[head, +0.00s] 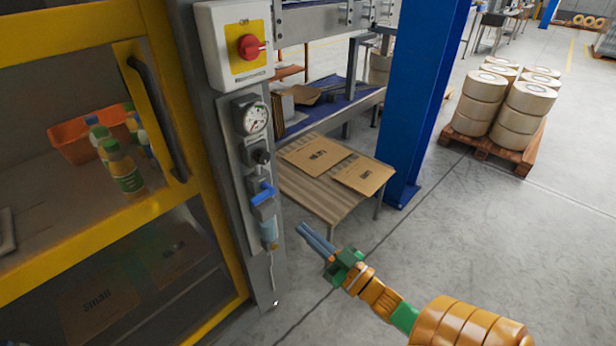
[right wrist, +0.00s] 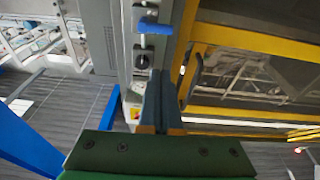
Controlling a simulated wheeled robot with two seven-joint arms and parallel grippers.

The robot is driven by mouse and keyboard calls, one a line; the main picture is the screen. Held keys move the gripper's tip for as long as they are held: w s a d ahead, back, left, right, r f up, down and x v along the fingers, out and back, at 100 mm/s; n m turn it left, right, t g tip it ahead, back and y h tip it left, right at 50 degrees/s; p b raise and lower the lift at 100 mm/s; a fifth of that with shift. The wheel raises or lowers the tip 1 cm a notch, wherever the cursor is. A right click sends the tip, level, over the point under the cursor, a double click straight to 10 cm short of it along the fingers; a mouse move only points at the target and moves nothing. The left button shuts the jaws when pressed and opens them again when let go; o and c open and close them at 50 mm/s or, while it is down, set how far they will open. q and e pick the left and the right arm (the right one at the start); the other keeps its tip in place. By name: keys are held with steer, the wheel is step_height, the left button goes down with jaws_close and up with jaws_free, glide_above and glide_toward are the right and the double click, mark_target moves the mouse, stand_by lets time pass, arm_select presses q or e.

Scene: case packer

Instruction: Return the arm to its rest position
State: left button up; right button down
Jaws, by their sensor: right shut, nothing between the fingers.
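My right arm comes in from the lower right in the head view. Its gripper (head: 302,229) is shut and empty, with its fingers together, in the open space to the right of the grey panel post (head: 236,150). The blue valve handle (head: 262,194) on the post is up and to the left of the fingertips, apart from them. In the right wrist view the shut fingers (right wrist: 157,75) point toward the panel, and the blue handle (right wrist: 155,27) shows beyond them. My left gripper is not in view.
A table with flat cartons (head: 317,154) and a blue column (head: 418,90) stand behind.

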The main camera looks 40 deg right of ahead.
steer(key=s+a+f+m+g+h, duration=0.1)
steer(key=s+f+g, duration=0.35)
steer(key=f, duration=0.85)
steer(key=s+a+f+g+h, duration=0.15)
steer(key=s+f+g, duration=0.3)
steer(key=f, duration=0.85)
steer(key=s+a+f+g, duration=0.2)
steer(key=s+f+g, duration=0.1)
steer(key=s, duration=0.3)
steer(key=s+a+f+n+g, duration=0.1)
steer(key=s+a+f+g, duration=0.2)
steer(key=s+f, duration=0.2)
steer(key=s+a+f+n+g, duration=0.1)
steer(key=s+a+f+g, duration=0.2)
steer(key=s, duration=0.5)
steer(key=shift+s+a+f+g+y, duration=0.15)
steer(key=shift+s+f+g+y, duration=0.25)
steer(key=shift+f+g, duration=0.3)
